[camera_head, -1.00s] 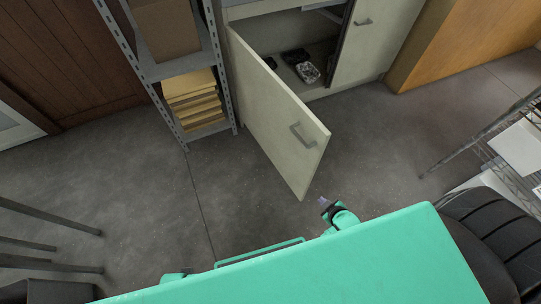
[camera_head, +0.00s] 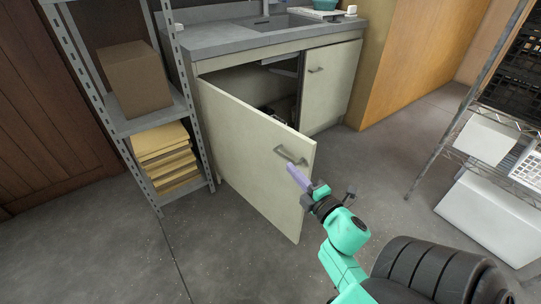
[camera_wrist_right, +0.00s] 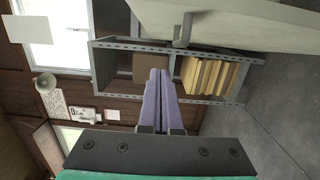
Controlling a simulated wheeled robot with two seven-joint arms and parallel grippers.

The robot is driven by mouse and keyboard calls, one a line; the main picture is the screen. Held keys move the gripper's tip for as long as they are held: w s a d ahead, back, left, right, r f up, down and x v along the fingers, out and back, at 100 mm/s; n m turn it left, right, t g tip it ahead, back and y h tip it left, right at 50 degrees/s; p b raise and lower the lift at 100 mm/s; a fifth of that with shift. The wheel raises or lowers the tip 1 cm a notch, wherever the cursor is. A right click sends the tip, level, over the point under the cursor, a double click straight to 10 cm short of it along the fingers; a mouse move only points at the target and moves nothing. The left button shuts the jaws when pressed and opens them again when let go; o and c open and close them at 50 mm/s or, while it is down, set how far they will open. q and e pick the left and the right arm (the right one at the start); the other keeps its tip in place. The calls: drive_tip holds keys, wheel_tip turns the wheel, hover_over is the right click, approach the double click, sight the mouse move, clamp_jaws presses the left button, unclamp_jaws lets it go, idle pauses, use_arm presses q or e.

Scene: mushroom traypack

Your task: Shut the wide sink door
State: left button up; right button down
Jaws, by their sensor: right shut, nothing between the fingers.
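The wide sink door (camera_head: 252,160) is a cream panel with a grey bar handle (camera_head: 291,155). It stands swung open from the sink cabinet, hinged on its left side. In the right wrist view the door (camera_wrist_right: 260,22) runs across the top right, with its handle (camera_wrist_right: 183,30) near the fingers. My right gripper (camera_head: 291,168) is shut and empty, its purple fingers just below the handle in the head view. I cannot tell whether they touch the door. The fingers also show in the right wrist view (camera_wrist_right: 158,75). My left gripper is not in view.
The sink cabinet has a closed second door (camera_head: 328,85) and a grey counter (camera_head: 225,38). A metal shelf rack (camera_head: 122,126) with a box and stacked packs stands left of the open door. A wire rack (camera_head: 495,172) stands at right. Floor in front is clear.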

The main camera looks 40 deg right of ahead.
sight(288, 148)
drive_tip(key=w+d, duration=0.1)
drive_tip(key=w, duration=0.2)
drive_tip(key=w+d, duration=0.2)
drive_tip(key=w, duration=0.1)
drive_tip(key=w+d, duration=0.1)
drive_tip(key=w, duration=0.1)
drive_tip(key=shift+w+d, duration=0.25)
drive_tip(key=shift+w, duration=0.15)
drive_tip(key=shift+d, duration=0.3)
drive_tip(key=shift+d, duration=0.1)
